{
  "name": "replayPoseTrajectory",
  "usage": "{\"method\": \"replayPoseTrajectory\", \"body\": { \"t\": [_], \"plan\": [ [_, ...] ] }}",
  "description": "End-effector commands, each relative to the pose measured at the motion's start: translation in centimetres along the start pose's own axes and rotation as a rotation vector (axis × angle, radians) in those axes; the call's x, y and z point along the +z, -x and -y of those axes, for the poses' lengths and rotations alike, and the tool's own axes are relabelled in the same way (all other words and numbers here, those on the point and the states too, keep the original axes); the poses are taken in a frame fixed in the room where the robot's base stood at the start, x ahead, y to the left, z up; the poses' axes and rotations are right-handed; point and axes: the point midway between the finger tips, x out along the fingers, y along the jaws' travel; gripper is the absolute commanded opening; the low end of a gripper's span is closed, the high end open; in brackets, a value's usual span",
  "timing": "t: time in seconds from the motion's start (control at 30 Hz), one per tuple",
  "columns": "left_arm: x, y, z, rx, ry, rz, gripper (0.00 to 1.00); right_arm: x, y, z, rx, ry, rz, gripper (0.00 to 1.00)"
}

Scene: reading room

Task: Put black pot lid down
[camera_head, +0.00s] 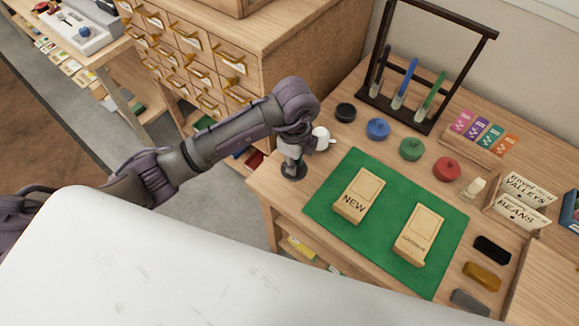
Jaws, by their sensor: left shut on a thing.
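The black pot lid (294,173) is a dark round disc at the left edge of the wooden table. My left gripper (291,160) comes down over it from above and is shut on it; the fingertips are small and partly hidden by my wrist. I cannot tell whether the lid touches the tabletop. The black pot (345,112) stands apart, up and to the right, near the dark rack, and shows no knobbed lid. My right gripper is not in view.
Blue (378,129), green (411,149) and red (447,170) lidded pots stand in a row. A green mat (386,222) holds two wooden blocks. A dark rack (425,65) with brushes stands behind. A drawer cabinet (205,60) is beyond my left arm.

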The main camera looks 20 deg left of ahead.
Motion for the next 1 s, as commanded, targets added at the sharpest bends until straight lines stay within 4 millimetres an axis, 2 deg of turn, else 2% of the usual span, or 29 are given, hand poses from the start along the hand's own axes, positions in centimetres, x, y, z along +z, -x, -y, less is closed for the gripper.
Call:
{"method": "replayPoseTrajectory", "body": {
  "t": [0.17, 0.43, 0.83, 0.87, 1.0],
  "plan": [
    [1.2, -0.9, 0.0, 0.001, 0.0, 0.0, 0.0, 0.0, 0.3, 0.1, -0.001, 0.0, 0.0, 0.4],
    [1.2, -4.4, 0.0, 0.002, 0.0, 0.0, 0.0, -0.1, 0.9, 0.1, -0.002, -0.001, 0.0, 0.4],
    [1.2, -5.1, 0.1, -0.001, -0.001, 0.0, 0.0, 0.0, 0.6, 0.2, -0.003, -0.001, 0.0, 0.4],
    [1.2, -5.1, 0.1, -0.001, -0.001, 0.0, 0.22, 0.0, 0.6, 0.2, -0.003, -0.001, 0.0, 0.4],
    [1.1, -5.0, 0.1, 0.0, -0.001, 0.0, 0.46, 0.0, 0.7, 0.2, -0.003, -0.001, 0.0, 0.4]
  ]
}}
